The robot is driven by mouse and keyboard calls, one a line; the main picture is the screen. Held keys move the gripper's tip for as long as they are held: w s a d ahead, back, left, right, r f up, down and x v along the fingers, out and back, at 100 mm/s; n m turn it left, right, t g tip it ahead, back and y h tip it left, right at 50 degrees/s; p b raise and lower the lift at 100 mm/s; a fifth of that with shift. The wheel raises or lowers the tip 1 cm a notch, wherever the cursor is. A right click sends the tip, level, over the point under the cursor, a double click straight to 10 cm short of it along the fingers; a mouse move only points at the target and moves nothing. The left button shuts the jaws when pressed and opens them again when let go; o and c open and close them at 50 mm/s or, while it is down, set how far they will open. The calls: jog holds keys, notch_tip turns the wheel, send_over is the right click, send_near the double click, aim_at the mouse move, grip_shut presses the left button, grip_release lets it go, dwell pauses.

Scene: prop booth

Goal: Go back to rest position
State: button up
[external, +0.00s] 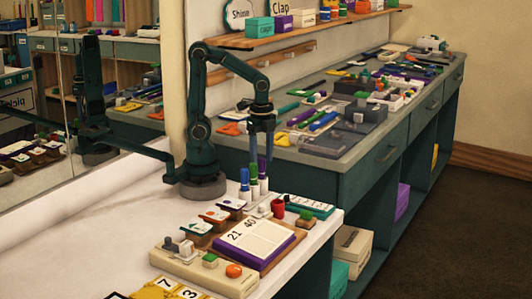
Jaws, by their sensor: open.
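My dark green arm stands on the white table, with its round base near the mirror. My gripper (262,153) points down at the arm's end, above several upright markers with white barrels and coloured caps. A blue-capped marker (245,188) and a green-capped marker (254,184) stand below it, with a darker blue or purple one partly hidden behind the fingers. The gripper is open; the fingers are small here, and I cannot tell how far above the markers they are.
On the white table (110,215) are a purple book stand (262,256), small boxes, a red cup (278,208) and a beige panel with buttons (200,272). A green counter (345,160) crowded with tools runs behind to the right. A mirror stands left. The table's left part is clear.

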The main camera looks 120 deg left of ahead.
jog(key=shift+r, duration=1.4)
jog(key=shift+d, duration=0.1)
jog(key=d+r+n+t, duration=0.1)
jog(key=d+t, duration=0.1)
jog(key=d, duration=0.3)
jog(key=s+d+r+n+t, duration=0.1)
jog(key=d+n+t, duration=0.1)
jog(key=d, duration=0.4)
jog(key=shift+d+r+n+t, duration=0.15)
jog(key=shift+r+n+t, duration=0.2)
jog(key=shift+t, duration=0.45)
